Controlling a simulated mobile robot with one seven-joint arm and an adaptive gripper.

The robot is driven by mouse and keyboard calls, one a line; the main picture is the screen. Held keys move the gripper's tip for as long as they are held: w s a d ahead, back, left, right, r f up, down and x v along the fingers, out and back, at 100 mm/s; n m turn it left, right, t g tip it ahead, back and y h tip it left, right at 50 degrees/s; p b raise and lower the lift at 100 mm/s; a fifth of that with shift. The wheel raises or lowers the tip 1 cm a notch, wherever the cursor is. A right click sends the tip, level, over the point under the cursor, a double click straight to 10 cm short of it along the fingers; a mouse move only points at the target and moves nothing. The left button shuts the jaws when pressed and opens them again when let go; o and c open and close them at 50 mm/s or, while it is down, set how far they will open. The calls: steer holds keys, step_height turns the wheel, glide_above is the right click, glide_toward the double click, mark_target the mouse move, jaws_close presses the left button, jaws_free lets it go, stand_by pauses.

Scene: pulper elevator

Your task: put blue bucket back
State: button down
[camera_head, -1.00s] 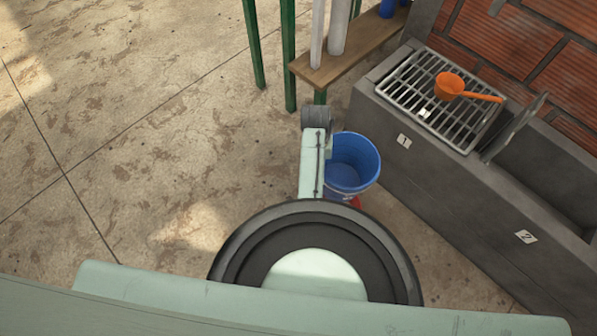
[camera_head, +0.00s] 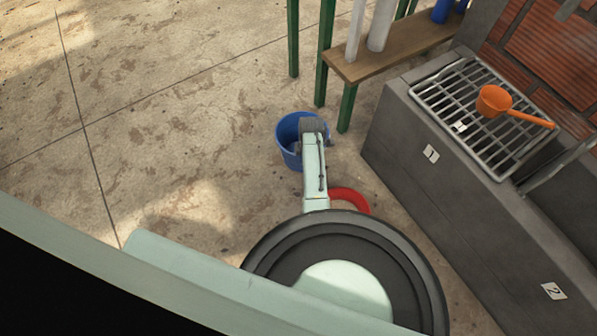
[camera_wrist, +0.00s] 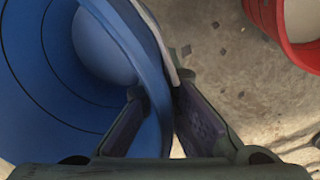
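The blue bucket (camera_head: 287,133) is at the middle of the head view, partly behind my arm's end. Its open mouth and curved wall fill the left of the wrist view (camera_wrist: 60,75). My gripper (camera_wrist: 162,88) is shut on the bucket's wall near the rim, one finger inside and one outside. In the head view my gripper (camera_head: 313,126) is at the bucket's right side. I cannot tell whether the bucket's base touches the floor.
A red bucket (camera_wrist: 283,38) stands close by; its red rim (camera_head: 356,197) shows beside my arm. A wooden bench (camera_head: 395,52) with green legs is behind. A concrete trough with a grate (camera_head: 470,110) and orange scoop (camera_head: 494,101) is right. Floor at left is clear.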

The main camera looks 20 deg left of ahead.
steer(key=shift+w+a+f+n+b, duration=0.1)
steer(key=shift+a+f+n+b, duration=0.25)
steer(key=shift+f+n, duration=0.35)
step_height(320, 180, down, 10)
steer(key=b, duration=0.9)
steer(key=shift+r, duration=0.25)
steer(key=c, duration=2.3)
jaws_free()
steer(key=shift+f, duration=0.15)
steer(key=o, duration=0.5)
